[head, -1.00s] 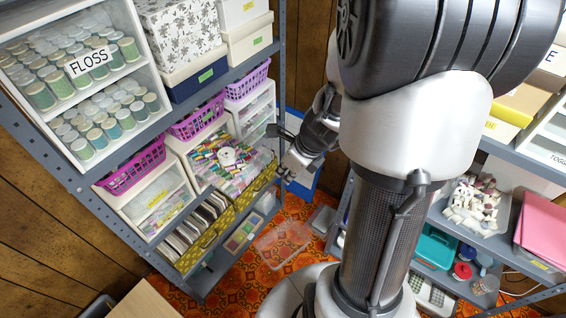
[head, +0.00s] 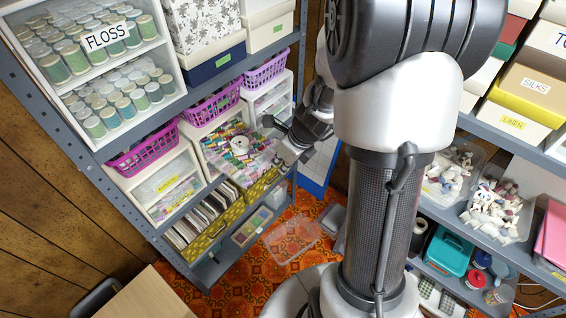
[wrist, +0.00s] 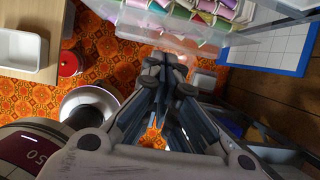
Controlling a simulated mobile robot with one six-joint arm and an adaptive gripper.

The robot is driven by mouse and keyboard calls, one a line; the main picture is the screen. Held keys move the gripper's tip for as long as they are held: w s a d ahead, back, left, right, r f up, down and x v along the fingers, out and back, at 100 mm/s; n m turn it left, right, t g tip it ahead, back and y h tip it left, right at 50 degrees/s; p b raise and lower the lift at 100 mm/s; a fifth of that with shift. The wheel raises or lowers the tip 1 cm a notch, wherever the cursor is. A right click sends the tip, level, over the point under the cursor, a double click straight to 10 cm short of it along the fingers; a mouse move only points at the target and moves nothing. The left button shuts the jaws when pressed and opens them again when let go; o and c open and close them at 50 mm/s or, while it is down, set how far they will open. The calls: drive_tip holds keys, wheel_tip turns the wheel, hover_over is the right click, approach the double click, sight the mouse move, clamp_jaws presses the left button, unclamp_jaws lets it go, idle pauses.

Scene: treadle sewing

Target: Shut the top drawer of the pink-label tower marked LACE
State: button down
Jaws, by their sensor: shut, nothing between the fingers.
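An open clear drawer (head: 236,158) full of coloured thread spools juts from the middle white tower on the left shelf. No LACE lettering or pink label is legible, so I cannot tell whether this is the named tower. My gripper (head: 283,160) is beside the drawer's right, outer end in the head view. In the wrist view my gripper (wrist: 166,62) has its fingers together and empty, just below the drawer's clear front (wrist: 185,38). A small gap seems to lie between them, but I cannot be sure about contact.
Purple baskets (head: 212,104) top the towers. A yellow-patterned box (head: 207,240) and upright cards sit below the drawer. A clear lidded box (head: 292,242) lies on the orange patterned floor. A blue-edged board (head: 318,165) stands behind my gripper.

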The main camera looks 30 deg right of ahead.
drive_tip(key=w+a+p, duration=0.1)
drive_tip(key=w+p, duration=0.3)
drive_tip(key=w, duration=0.1)
drive_tip(key=w+a+p, duration=0.2)
drive_tip(key=w+p, duration=0.3)
drive_tip(key=w+a+p, duration=0.2)
drive_tip(key=w+p, duration=0.2)
drive_tip(key=p, duration=0.1)
drive_tip(key=shift+w+a+r, duration=0.2)
drive_tip(key=shift+w+r, duration=0.05)
drive_tip(key=shift+w, duration=0.15)
drive_tip(key=shift+w+a+f+p, duration=0.1)
drive_tip(key=shift+w+a+p, duration=0.05)
drive_tip(key=shift+w+p, duration=0.35)
drive_tip(key=shift+w+a+f+p, duration=0.1)
drive_tip(key=shift+w+a+p, duration=0.05)
drive_tip(key=shift+w+p, duration=0.3)
